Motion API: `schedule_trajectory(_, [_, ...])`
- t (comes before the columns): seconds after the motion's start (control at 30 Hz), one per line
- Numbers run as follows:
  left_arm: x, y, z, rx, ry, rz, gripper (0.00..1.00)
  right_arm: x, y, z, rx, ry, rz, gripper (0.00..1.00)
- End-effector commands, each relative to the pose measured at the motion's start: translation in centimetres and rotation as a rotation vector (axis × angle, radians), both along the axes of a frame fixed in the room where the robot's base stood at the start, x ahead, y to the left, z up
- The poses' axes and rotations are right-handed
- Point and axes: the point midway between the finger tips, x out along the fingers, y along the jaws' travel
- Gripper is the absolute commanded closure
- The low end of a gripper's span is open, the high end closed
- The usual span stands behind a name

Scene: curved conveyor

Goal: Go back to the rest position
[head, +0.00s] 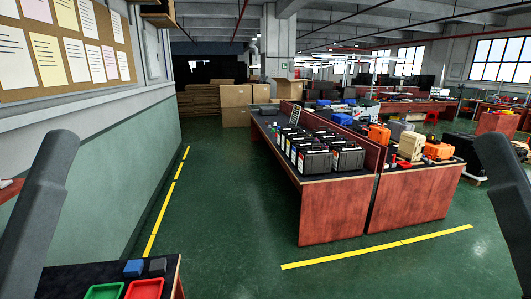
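Two dark grey links of my own arms stand at the left and right edges of the head view. Neither of my grippers shows in the picture, so I cannot see whether they hold anything. At the bottom left, a dark-topped table (62,279) carries a green tray (104,291) and a red tray (145,289), both cut off by the lower edge. A blue block (133,268) and a dark grey block (157,266) sit behind the trays.
A long workbench (326,215) with several black battery-like boxes (314,162) stands at centre right, beside another bench (413,198) holding orange cases. A wall (104,165) runs along the left. The green floor (222,215) between is clear. Cardboard boxes (237,96) stand at the back.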

Motion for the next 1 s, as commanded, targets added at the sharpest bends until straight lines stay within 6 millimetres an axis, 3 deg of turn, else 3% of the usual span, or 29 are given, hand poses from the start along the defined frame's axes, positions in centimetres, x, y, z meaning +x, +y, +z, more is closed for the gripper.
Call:
schedule_trajectory(0.03, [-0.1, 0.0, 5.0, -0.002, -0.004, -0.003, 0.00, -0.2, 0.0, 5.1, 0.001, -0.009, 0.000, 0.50])
schedule_trajectory(0.17, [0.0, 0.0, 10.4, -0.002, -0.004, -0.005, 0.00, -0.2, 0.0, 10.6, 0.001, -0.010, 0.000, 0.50])
schedule_trajectory(0.4, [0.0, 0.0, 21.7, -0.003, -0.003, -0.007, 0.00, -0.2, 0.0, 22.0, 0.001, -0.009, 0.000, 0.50])
schedule_trajectory(0.5, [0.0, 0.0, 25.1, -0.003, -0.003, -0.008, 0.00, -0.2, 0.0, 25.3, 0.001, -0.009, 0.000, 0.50])
schedule_trajectory(0.67, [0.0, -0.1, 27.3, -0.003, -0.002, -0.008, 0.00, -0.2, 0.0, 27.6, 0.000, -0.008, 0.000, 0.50])
schedule_trajectory(1.0, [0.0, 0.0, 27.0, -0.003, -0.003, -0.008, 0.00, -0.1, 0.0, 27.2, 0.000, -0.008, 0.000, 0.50])
